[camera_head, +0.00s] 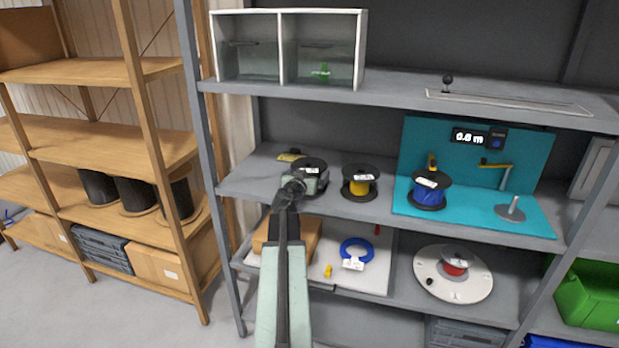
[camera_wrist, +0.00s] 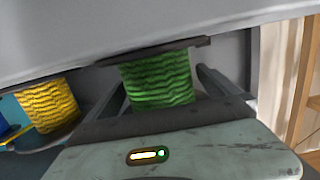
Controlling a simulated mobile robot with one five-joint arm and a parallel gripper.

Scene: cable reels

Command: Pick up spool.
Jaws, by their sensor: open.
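A spool with dark flanges and a white label (camera_head: 309,164) stands on the middle shelf at the left, mostly hidden behind my gripper (camera_head: 312,180) in the head view. In the wrist view its green winding (camera_wrist: 160,80) shows at centre, under a dark flange. My gripper is open. Its two dark fingers (camera_wrist: 162,86) reach forward on either side of the green winding, with some space apparent at each side. Contact between fingers and spool cannot be made out. A yellow spool (camera_head: 357,186) stands to the right, and its winding shows at left in the wrist view (camera_wrist: 48,104).
A blue spool (camera_head: 427,193) stands on the teal station (camera_head: 478,214) farther right. The upper shelf edge (camera_head: 420,100) runs above the spools. A grey upright (camera_head: 207,140) is at left. The lower shelf holds a blue ring (camera_head: 345,245) and a white turntable (camera_head: 445,288).

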